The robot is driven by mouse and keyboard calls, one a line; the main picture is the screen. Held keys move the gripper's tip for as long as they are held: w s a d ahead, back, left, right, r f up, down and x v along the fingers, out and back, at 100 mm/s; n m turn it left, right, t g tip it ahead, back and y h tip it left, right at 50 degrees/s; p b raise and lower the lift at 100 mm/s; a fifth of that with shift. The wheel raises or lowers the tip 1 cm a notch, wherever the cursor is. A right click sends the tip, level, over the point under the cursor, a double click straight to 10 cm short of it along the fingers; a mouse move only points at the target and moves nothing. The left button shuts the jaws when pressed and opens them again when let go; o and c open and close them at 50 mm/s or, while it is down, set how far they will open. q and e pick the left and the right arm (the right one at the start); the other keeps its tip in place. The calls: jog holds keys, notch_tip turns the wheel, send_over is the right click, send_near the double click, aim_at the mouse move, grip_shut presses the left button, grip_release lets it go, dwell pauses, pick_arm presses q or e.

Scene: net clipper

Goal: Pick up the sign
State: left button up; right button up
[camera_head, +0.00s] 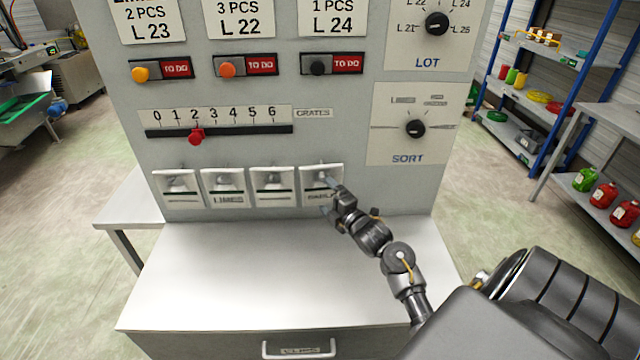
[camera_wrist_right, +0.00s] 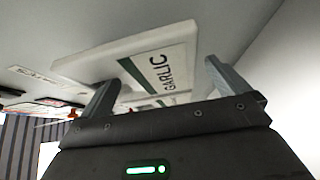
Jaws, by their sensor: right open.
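Several white signs hang in a row low on the grey panel. The rightmost sign (camera_head: 318,174) has a picture at the top and a label at the bottom. In the right wrist view this sign (camera_wrist_right: 139,52) is a white plate with a dark green stripe and the word GARLIC. My right gripper (camera_head: 328,198) is at the lower right part of this sign. Its jaws (camera_wrist_right: 160,72) are open, with the sign's labelled end between or just beyond the fingertips; I cannot tell whether they touch it. My left gripper is not in view.
Three other signs hang to the left: the far left one (camera_head: 178,188), the second (camera_head: 224,187) and the third (camera_head: 272,186). A red slider (camera_head: 195,136) and knobs sit above. A bare white worktop (camera_head: 260,270) lies below. Shelves (camera_head: 530,75) stand at right.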

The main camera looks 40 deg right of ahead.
jog(key=w, duration=0.2)
jog(key=shift+w, duration=0.35)
jog(key=shift+s, duration=0.15)
jog(key=shift+c, duration=0.9)
jog(key=c, duration=0.9)
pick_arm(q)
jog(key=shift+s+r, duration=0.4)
pick_arm(e)
jog(key=shift+r+b, duration=0.45)
jog(key=s+a+b, duration=0.4)
jog(key=s+a, duration=0.4)
jog(key=s, duration=0.2)
pick_arm(q)
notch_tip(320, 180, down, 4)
jog(key=shift+p, duration=0.5)
pick_arm(e)
notch_tip(320, 180, up, 14)
